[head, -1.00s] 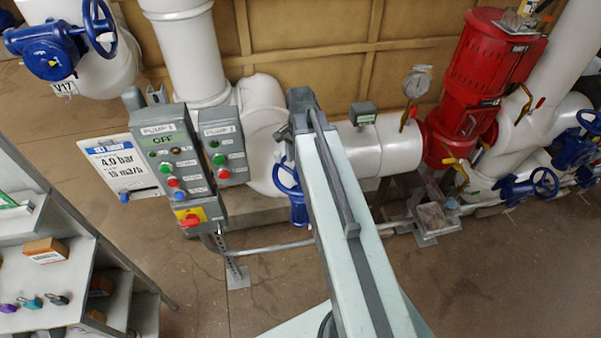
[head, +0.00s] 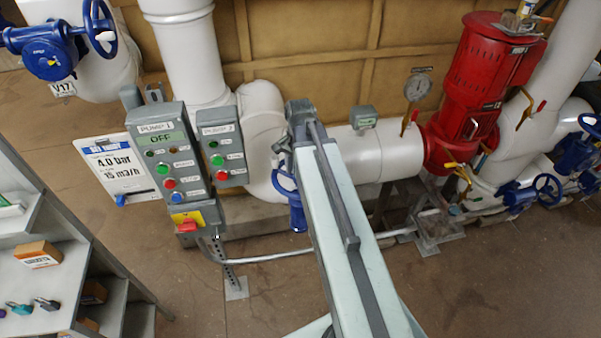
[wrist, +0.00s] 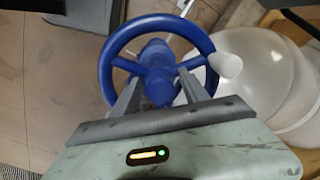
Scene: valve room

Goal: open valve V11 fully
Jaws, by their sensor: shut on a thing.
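A blue handwheel (wrist: 150,22) with spokes and a blue hub fills the top middle of the wrist view. A white knob-like piece (wrist: 228,66) sits at its right rim. My gripper (wrist: 160,90) reaches over the near side of the wheel, one finger left and one right of the hub, and is shut on the wheel. In the head view a blue valve (head: 297,214) shows partly behind my arm, low by the white pipe; my gripper is hidden there. No V11 tag is readable, so I cannot confirm which valve this is.
A pump control panel (head: 165,165) reading OFF stands left of my arm. Another blue valve tagged V17 (head: 48,58) is at top left. A red pump (head: 490,75) and blue valves are at right. A shelf (head: 35,290) stands at lower left.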

